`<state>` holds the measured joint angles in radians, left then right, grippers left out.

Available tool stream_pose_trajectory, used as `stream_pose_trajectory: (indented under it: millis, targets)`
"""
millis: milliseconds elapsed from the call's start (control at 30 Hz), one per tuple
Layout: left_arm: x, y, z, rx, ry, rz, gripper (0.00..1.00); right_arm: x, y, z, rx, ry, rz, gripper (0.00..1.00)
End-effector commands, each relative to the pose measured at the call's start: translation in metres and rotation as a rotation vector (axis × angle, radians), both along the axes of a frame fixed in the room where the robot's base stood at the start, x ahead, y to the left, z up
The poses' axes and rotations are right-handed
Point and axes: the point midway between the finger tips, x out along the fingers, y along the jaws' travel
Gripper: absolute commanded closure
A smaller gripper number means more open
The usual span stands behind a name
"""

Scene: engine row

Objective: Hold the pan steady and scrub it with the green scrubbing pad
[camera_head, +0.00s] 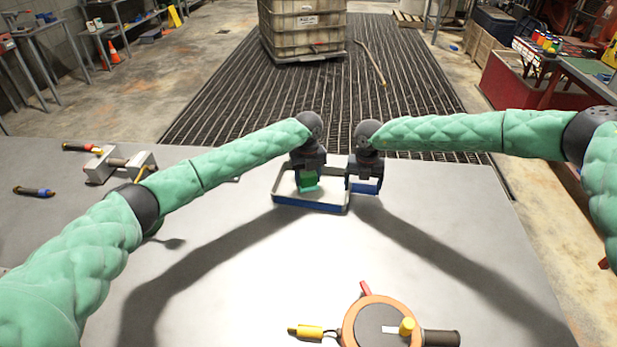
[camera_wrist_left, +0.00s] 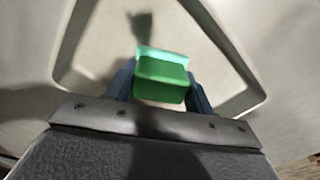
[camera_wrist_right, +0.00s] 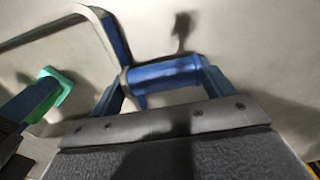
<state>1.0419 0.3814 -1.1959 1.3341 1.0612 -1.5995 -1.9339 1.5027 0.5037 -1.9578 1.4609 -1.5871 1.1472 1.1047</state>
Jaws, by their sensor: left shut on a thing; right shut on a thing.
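The pan (camera_head: 310,207) is a shallow rectangular tray with blue outer walls and a pale rim, lying on the grey table. My left gripper (camera_head: 308,186) is shut on the green scrubbing pad (camera_head: 308,180) and points down inside the pan. In the left wrist view the pad (camera_wrist_left: 162,80) sits between the fingers over the pan's pale floor; whether it touches the floor I cannot tell. My right gripper (camera_head: 364,186) is shut on the pan's blue handle at its right side. The handle (camera_wrist_right: 167,76) lies between the fingers in the right wrist view.
An orange-rimmed round tool (camera_head: 379,307) and a yellow-handled tool (camera_head: 308,331) lie at the table's front. A metal clamp-like fixture (camera_head: 120,166) and two small handled tools (camera_head: 80,147) lie at the left. The table (camera_head: 250,290) is clear between them and the pan.

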Motion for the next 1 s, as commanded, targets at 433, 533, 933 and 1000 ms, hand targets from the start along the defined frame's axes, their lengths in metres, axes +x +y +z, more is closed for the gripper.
stream_pose_trajectory:
  millis: [433,533,933,1000]
  targets:
    - [0.004,0.031,0.011,0.000,-0.002,-0.002,0.76,0.000,0.000,0.001,0.000,0.000,-0.001,0.56]
    - [0.004,0.031,0.026,0.000,-0.001,-0.002,0.76,0.000,0.000,0.000,0.000,0.000,-0.001,0.56]
    - [0.004,0.031,0.063,-0.001,-0.001,-0.002,0.76,0.000,0.000,0.000,0.000,0.000,0.000,0.56]
    - [0.004,0.031,0.069,0.000,-0.002,-0.002,0.76,0.000,0.000,0.000,0.000,0.000,0.000,0.56]
